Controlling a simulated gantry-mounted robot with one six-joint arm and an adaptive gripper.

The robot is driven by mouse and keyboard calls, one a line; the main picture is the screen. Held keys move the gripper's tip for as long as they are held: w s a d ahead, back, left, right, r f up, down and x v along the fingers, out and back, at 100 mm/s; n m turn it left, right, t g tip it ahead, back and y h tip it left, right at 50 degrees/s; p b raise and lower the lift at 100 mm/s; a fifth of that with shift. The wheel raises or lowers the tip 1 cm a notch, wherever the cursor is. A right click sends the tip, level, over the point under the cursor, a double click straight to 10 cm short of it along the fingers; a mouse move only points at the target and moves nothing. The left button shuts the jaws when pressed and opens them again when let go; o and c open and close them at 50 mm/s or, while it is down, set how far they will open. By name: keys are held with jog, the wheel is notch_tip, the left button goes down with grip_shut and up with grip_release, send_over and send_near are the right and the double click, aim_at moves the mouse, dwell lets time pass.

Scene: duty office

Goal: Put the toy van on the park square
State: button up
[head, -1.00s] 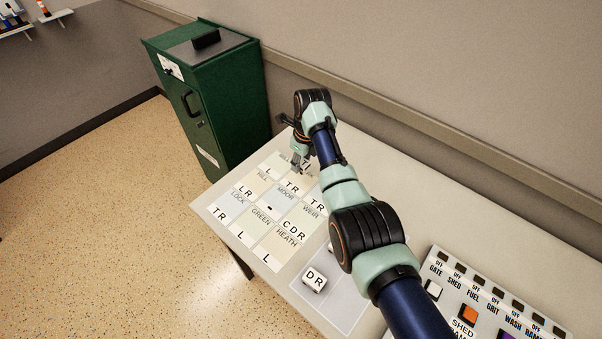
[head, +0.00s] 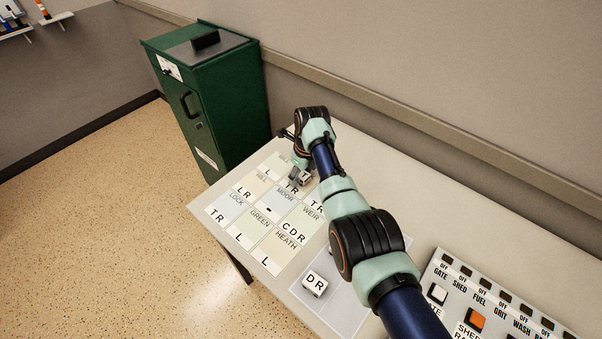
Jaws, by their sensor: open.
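My gripper (head: 298,179) is open, low over the far right part of the board of labelled squares (head: 268,209). A small white block with dark lettering (head: 306,178) is right at its fingers; I cannot tell whether they touch it. Another white block marked DR (head: 314,284) rests on a pale mat (head: 345,310) at the near edge of the table. I cannot tell which block is the toy van. Squares reading LOCK, MOOR, GREEN, WEIR and HEATH show. No park name is readable; my arm and gripper cover part of the board.
A switch panel (head: 467,285) with coloured buttons lies at the near right. A green locker (head: 215,100) stands beyond the table's left end. The wall runs along the back. The table top (head: 400,175) behind my arm is clear.

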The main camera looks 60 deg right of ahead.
aim_at(305, 176)
notch_tip(305, 176, up, 12)
jog(key=s+p, duration=0.1)
jog(key=p, duration=0.4)
jog(key=shift+s+a, duration=0.25)
jog(key=shift+s, duration=0.1)
jog(key=shift+w+r, duration=0.1)
jog(key=w+a+n+t+h, duration=0.15)
jog(key=w+a+n, duration=0.25)
jog(key=a+n, duration=0.4)
jog(key=w+a+n+t, duration=0.2)
jog(key=w+a+n, duration=0.3)
jog(key=a, duration=0.5)
jog(key=w+a+n+t+h, duration=0.15)
jog(key=w+a+n, duration=0.25)
jog(key=a+n, duration=0.45)
jog(key=s+a+r+n+t+y, duration=0.1)
jog(key=s+a+r+n+t, duration=0.1)
jog(key=a+n, duration=0.3)
jog(key=s+a+r+n+t+y, duration=0.1)
jog(key=s+a+n, duration=0.4)
jog(key=a, duration=0.5)
jog(key=s+a+r+n+t+y, duration=0.1)
jog(key=s+a+r+n+t, duration=0.2)
jog(key=a+n, duration=0.4)
notch_tip(305, 176, up, 2)
jog(key=shift+s+a+r, duration=0.1)
jog(key=shift+s+a, duration=0.35)
jog(key=shift+s, duration=0.15)
jog(key=shift+n, duration=0.25)
